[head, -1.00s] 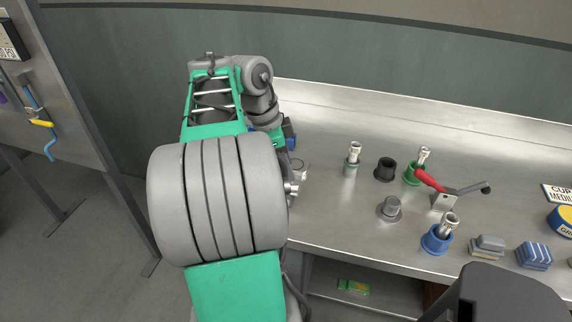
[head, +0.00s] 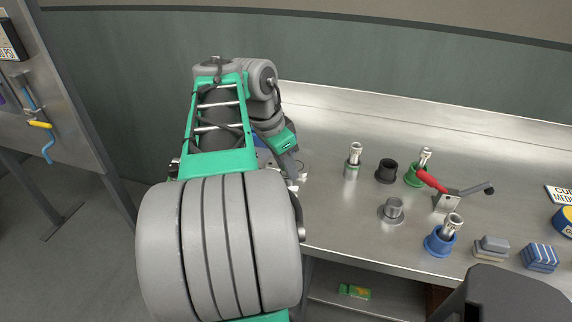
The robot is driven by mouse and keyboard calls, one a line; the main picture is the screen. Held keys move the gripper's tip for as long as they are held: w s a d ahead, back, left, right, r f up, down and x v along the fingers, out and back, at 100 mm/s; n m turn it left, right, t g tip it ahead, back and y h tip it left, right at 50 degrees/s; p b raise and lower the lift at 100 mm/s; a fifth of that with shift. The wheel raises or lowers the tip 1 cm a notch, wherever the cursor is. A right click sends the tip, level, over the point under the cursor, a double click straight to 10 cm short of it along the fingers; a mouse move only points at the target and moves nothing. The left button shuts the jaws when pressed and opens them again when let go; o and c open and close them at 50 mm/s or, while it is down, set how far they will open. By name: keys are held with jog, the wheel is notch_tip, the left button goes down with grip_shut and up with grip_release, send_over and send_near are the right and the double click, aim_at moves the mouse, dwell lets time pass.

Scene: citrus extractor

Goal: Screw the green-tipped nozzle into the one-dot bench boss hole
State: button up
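A metal nozzle (head: 353,160) with a greenish band stands upright on the bench, right of my arm. Another nozzle (head: 425,157) leans in a green cup (head: 415,177), and a third (head: 452,224) leans in a blue cup (head: 439,243). Their tips inside the cups are hidden. A grey flanged fitting (head: 393,209) sits on the bench between them. I cannot make out any dot marks or tell which part is the one-dot boss. My gripper (head: 297,178) is low over the bench's left end, mostly hidden by my arm; its fingers are unclear.
An empty-looking black cup (head: 386,171) stands beside the upright nozzle. Grey and blue striped blocks (head: 540,257) lie at the right. A backsplash (head: 430,122) runs behind the bench. A green-yellow box (head: 354,291) lies on the lower shelf.

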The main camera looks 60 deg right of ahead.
jog(key=shift+r, duration=0.1)
jog(key=c, duration=0.4)
jog(key=shift+o, duration=0.2)
jog(key=shift+r+m+p, duration=0.1)
jog(key=shift+m+p, duration=0.35)
jog(key=shift+m, duration=0.25)
jog(key=shift+m+g+y+p, duration=0.4)
jog(key=shift+m+p, duration=0.2)
jog(key=shift+m, duration=1.3)
jog(key=shift+m+y+p, duration=0.3)
jog(key=shift+m, duration=0.6)
jog(key=shift+m+p, duration=0.3)
jog(key=shift+m, duration=0.4)
jog(key=shift+y, duration=0.3)
jog(key=m+y+p, duration=0.1)
jog(key=m, duration=0.2)
jog(key=shift+m+g, duration=0.3)
jog(key=shift+m, duration=0.1)
jog(key=o, duration=0.6)
jog(key=shift+f, duration=0.2)
